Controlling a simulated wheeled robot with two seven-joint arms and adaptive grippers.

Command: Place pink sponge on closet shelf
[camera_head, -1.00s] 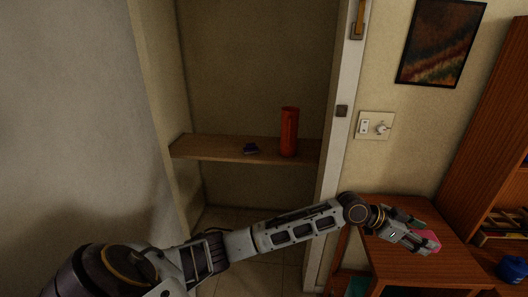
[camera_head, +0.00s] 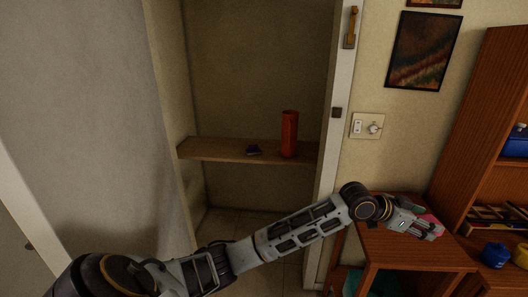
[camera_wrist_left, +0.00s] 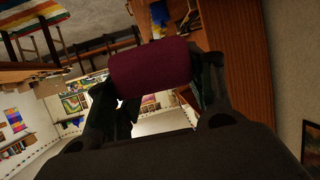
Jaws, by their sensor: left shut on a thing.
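The pink sponge (camera_head: 433,224) is at the tip of my left gripper (camera_head: 424,227), which is shut on it, in front of the wooden cabinet at the right. In the left wrist view the sponge (camera_wrist_left: 150,72) looks dark magenta and sits between the two fingers (camera_wrist_left: 158,88). The closet shelf (camera_head: 220,151) is a wooden board in the open recess, left of and farther than the gripper. A tall orange-red cylinder (camera_head: 289,134) and a small dark purple item (camera_head: 253,150) stand on it. My right gripper is not in view.
The closet's white door frame (camera_head: 328,170) stands between the shelf and my left gripper. A wooden cabinet (camera_head: 420,252) lies under the gripper, with a bookcase (camera_head: 480,130) at the right. The shelf's left part is clear.

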